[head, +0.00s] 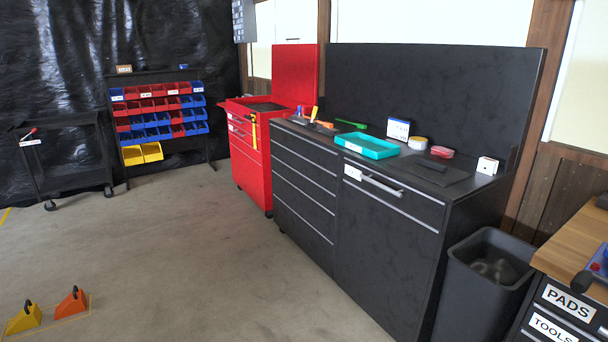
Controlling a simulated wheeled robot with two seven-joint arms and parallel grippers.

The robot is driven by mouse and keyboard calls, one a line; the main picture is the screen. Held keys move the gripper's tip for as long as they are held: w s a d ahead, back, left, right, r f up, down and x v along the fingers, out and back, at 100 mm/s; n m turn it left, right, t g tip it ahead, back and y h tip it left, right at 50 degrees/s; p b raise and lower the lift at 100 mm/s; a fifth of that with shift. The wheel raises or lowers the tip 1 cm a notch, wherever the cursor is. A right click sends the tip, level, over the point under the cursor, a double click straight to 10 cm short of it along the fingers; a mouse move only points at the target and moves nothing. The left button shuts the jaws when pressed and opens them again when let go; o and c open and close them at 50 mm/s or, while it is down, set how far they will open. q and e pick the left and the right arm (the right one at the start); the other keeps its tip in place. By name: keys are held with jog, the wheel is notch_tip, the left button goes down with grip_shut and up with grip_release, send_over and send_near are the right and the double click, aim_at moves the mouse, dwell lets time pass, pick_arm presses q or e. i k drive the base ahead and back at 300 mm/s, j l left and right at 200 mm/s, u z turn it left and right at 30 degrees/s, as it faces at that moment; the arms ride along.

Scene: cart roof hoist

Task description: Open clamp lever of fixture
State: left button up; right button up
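No fixture with a clamp lever can be clearly made out in the head view. At the right edge, a blue and red item (599,262) with a dark rounded knob or handle (582,282) sits on the wooden workbench (572,236). It is cut off by the frame, so I cannot tell whether it is the fixture or how any lever stands. Neither of my grippers is in view.
A black cabinet (388,225) with a teal tray (367,146) on top stands mid-right, beside a red tool cabinet (255,165). A dark bin (483,290) stands before the workbench. Orange (71,303) and yellow (23,318) wedges lie lower left. The middle floor is clear.

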aim_at(314, 110)
jog(key=i+l, duration=0.3)
jog(key=i, duration=0.15)
jog(key=i+l, duration=0.25)
jog(key=i, duration=0.25)
jog(key=i+l, duration=0.3)
jog(key=i, duration=0.15)
jog(key=i+l, duration=0.3)
jog(key=i, duration=0.2)
jog(key=i+l, duration=0.25)
jog(key=i, duration=0.2)
